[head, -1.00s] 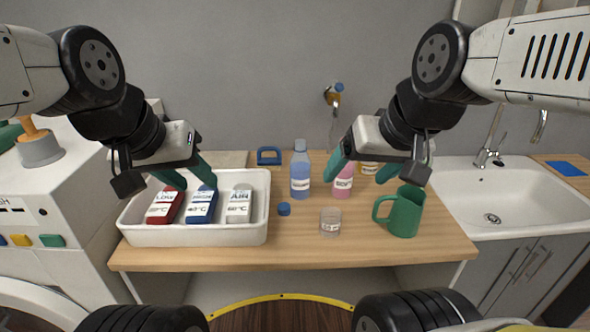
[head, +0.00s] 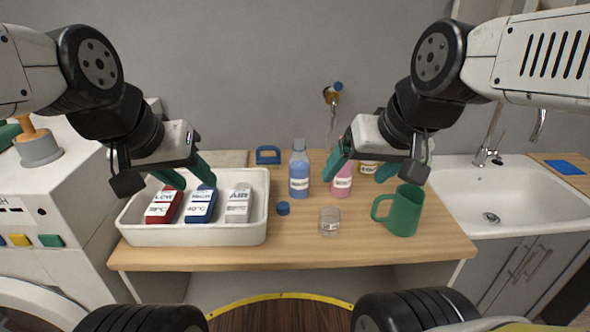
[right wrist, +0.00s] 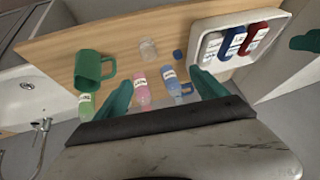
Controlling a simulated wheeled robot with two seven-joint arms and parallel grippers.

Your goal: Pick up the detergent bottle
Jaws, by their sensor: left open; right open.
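Several bottles stand at the back of the wooden counter; I cannot tell from the labels which is the detergent. A clear blue bottle (head: 299,172) stands left of my right gripper. A pink bottle (head: 342,186) is partly hidden behind that gripper, and another bottle (head: 369,167) is mostly hidden. My right gripper (head: 362,171) is open and empty above the counter. In the right wrist view, the pink bottle (right wrist: 142,91) and blue bottle (right wrist: 171,84) appear between its fingers, apart from them. My left gripper (head: 189,178) is open over the white tray.
The white tray (head: 192,235) holds red, blue and white cartons. A green mug (head: 405,212), a small clear cup (head: 329,221) and a blue cap (head: 283,208) stand nearer the front. A sink (head: 505,205) is at right. The counter's front strip is clear.

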